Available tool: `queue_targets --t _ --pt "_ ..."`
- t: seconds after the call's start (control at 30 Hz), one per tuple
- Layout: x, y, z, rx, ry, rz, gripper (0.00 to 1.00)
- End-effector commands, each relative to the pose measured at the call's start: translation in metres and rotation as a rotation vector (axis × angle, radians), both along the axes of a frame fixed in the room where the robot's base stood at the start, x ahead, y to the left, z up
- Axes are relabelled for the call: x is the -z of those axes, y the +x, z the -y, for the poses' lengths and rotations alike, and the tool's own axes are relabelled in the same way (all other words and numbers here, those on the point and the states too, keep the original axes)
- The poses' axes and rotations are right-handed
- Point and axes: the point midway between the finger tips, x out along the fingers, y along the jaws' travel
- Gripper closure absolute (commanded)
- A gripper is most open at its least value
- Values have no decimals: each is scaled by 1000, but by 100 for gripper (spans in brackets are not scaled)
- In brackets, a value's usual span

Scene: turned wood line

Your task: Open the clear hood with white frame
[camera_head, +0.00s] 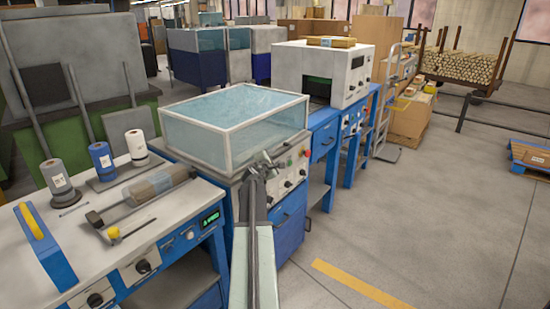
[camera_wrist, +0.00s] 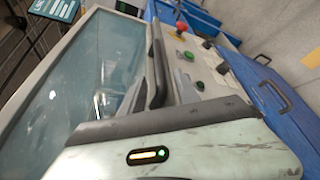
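The clear hood with white frame (camera_head: 228,118) is down on top of a grey and blue machine. It shows as a bluish pane at the left of the wrist view (camera_wrist: 72,85). A dark bar-like handle (camera_wrist: 157,62) runs along the hood's front side. My gripper (camera_head: 262,165) is at the hood's front, near its lower edge. In the wrist view its grey fingers (camera_wrist: 160,90) stand apart, one on each side of the bar. I see no clear contact, and the arm partly hides this spot in the head view.
The machine's front panel (camera_head: 290,178) has buttons and a red knob (camera_wrist: 181,28), close to my gripper. A bench (camera_head: 75,235) with several rolls stands at the left. A white box machine (camera_head: 325,70) stands behind.

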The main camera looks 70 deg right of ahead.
Motion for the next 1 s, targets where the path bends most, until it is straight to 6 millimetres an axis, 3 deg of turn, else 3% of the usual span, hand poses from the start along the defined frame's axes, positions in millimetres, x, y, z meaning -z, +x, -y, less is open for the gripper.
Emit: queue_targets --t 0.03,0.2,0.47,0.5,0.63,1.0 --pt "5 2 14 0 0 1 62" --pt "11 4 41 1 1 0 62" --pt "10 4 44 -1 1 0 62" --pt "10 4 44 -1 1 0 65" --pt "10 5 44 -1 1 0 100" --pt "11 5 43 -2 1 0 100"
